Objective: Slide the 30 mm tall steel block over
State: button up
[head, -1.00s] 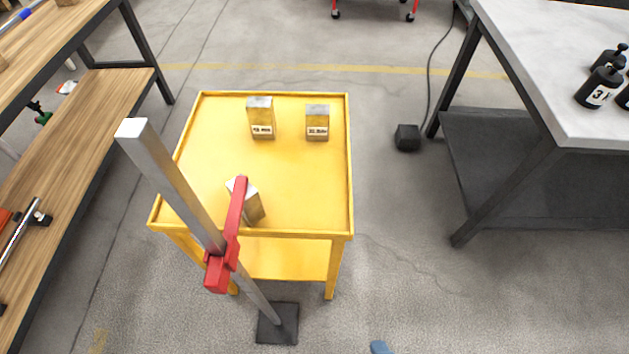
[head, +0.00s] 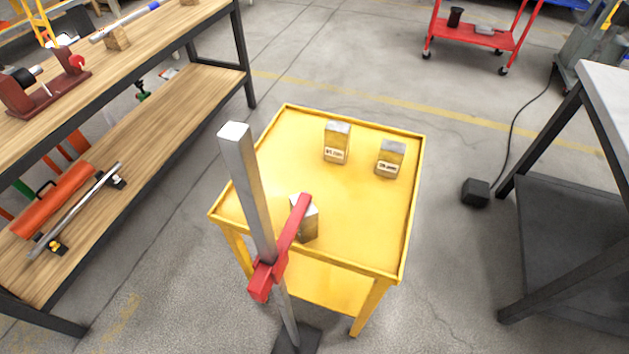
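Three steel blocks stand on the yellow cart (head: 350,252). The right-hand block (head: 390,158) is shorter than the left one, and its blurred label seems to read 30 mm. The taller block (head: 337,142) stands to its left, with a label too blurred to read surely. A third block (head: 309,224) stands near the front edge, partly hidden behind a red bar; no label shows on it. My gripper is not in view.
A steel post (head: 246,180) with a red arm (head: 290,240) rises in front of the cart. A wooden shelf bench (head: 150,120) stands left, a grey-topped table (head: 605,90) right. A black box (head: 476,193) sits on the floor.

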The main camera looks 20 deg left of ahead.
aim_at(308, 231)
jog(key=l+u, duration=0.7)
jog(key=k+l+u, duration=0.1)
jog(key=l+u, duration=0.25)
